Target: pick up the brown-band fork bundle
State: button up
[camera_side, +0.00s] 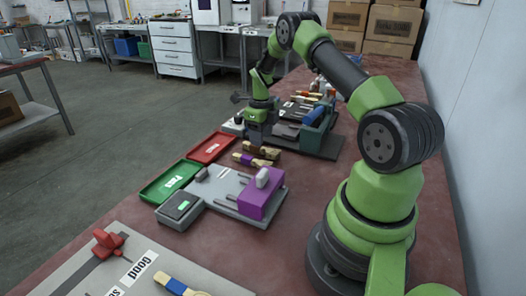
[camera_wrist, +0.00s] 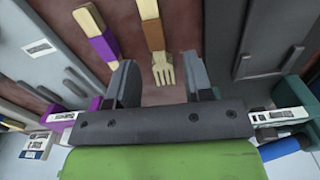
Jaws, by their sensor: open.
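The brown-band fork bundle (camera_wrist: 153,36) is pale wood with a brown band round its middle. In the wrist view its tined end reaches down between my open fingers, with gaps on both sides. In the side view it is the farther of two bundles (camera_side: 264,152) on the table, just below my gripper (camera_side: 257,141). My gripper also shows in the wrist view (camera_wrist: 158,75), jaws apart and holding nothing. How high the fingertips are above the bundle is hard to tell.
A purple-band bundle (camera_wrist: 104,46) lies close on the left, just outside my left finger. A grey press plate with a purple block (camera_side: 256,196) stands nearer the side camera. Red (camera_side: 211,136) and green (camera_side: 155,190) trays lie left; a green fixture (camera_side: 313,133) stands right.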

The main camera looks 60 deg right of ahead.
aim_at(261, 150)
notch_tip(261, 150, down, 4)
jog(key=shift+w+a+r, duration=0.1)
jog(key=shift+r, duration=0.15)
jog(key=shift+c, duration=0.5)
grip_shut()
jog(key=shift+r, duration=0.15)
